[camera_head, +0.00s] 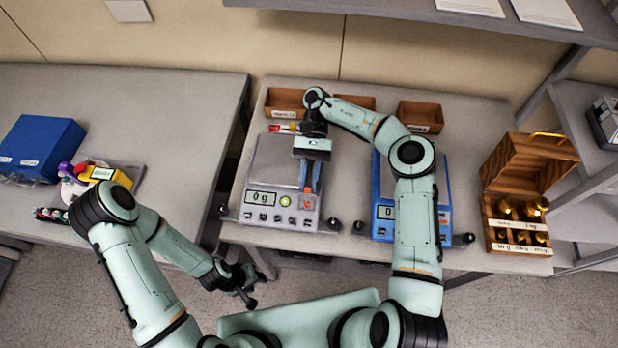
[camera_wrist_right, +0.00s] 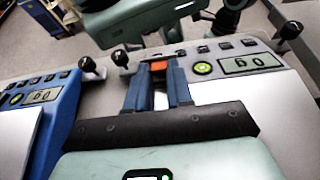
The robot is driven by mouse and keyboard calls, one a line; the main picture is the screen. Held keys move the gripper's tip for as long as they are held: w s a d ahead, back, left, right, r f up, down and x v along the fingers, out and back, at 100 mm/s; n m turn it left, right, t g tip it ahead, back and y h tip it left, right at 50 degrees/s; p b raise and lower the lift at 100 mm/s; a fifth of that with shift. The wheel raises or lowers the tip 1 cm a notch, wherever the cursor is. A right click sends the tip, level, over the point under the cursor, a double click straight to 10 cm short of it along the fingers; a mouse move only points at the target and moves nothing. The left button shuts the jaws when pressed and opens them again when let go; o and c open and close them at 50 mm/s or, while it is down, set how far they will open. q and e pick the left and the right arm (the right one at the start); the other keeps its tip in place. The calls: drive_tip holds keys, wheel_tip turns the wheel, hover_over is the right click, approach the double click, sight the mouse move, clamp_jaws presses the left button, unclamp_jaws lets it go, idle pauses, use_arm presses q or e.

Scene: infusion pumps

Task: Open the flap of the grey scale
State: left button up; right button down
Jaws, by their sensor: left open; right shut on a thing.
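The grey scale (camera_head: 268,168) stands on the middle table, its display reading 0 g beside a green button. My right gripper (camera_head: 308,188) reaches down over its front panel, right of the green button. In the right wrist view, the fingers of my right gripper (camera_wrist_right: 158,80) are close together at the panel, with a small orange patch (camera_wrist_right: 158,66) just beyond the tips. They are shut on a small part there, apparently the flap, which they mostly hide. The flap's angle cannot be told. My left gripper (camera_head: 248,284) is open and empty, low in front of the tables.
A blue scale (camera_head: 381,188) stands to the right, partly behind my right arm. Open wooden trays (camera_head: 286,101) line the back. A wooden box of brass weights (camera_head: 518,222) is at the right. A blue box (camera_head: 40,148) sits on the left table.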

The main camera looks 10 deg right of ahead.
drive_tip(key=shift+r, duration=0.25)
drive_tip(key=c, duration=1)
unclamp_jaws()
drive_tip(key=shift+f, duration=0.1)
drive_tip(key=shift+s, duration=0.1)
